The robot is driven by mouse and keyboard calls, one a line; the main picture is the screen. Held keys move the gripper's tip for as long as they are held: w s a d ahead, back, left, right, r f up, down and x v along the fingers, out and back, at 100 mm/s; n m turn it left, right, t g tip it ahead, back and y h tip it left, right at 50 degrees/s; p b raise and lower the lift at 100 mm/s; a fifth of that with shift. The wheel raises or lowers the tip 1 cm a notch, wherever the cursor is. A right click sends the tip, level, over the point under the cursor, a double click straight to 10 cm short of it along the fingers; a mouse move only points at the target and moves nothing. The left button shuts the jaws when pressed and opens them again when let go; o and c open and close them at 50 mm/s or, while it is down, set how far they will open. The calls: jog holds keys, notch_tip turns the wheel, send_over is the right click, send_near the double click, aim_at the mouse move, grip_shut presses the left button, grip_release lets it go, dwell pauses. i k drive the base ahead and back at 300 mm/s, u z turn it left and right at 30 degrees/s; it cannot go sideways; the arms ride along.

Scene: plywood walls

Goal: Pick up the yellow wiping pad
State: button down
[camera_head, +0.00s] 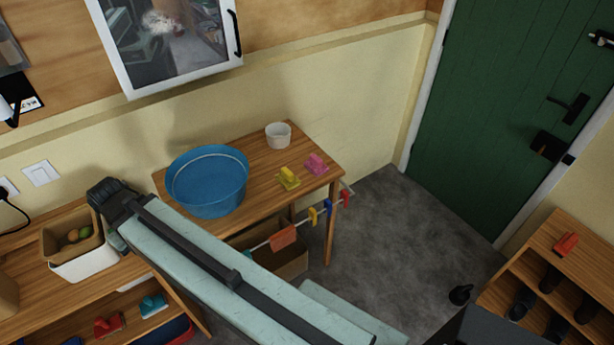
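A yellow wiping pad (288,179) with a raised grip lies on the wooden table (262,190), near its front edge. A similar pink pad (316,164) lies just to its right. My arm crosses the picture from the bottom right to the upper left, and its dark joint is left of the table. I see no gripper fingers, so I cannot place my gripper relative to the yellow pad. Nothing covers the yellow pad.
A blue basin (207,181) and a white bowl (278,135) share the table. A cloth and coloured clips hang on a rod below its front edge. A green door (515,110) is behind.

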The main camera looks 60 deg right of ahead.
aim_at(289, 182)
jog(key=z, duration=2.4)
jog(key=k, duration=0.75)
jog(key=u, duration=0.55)
jog(key=i, duration=1)
jog(key=u, duration=0.1)
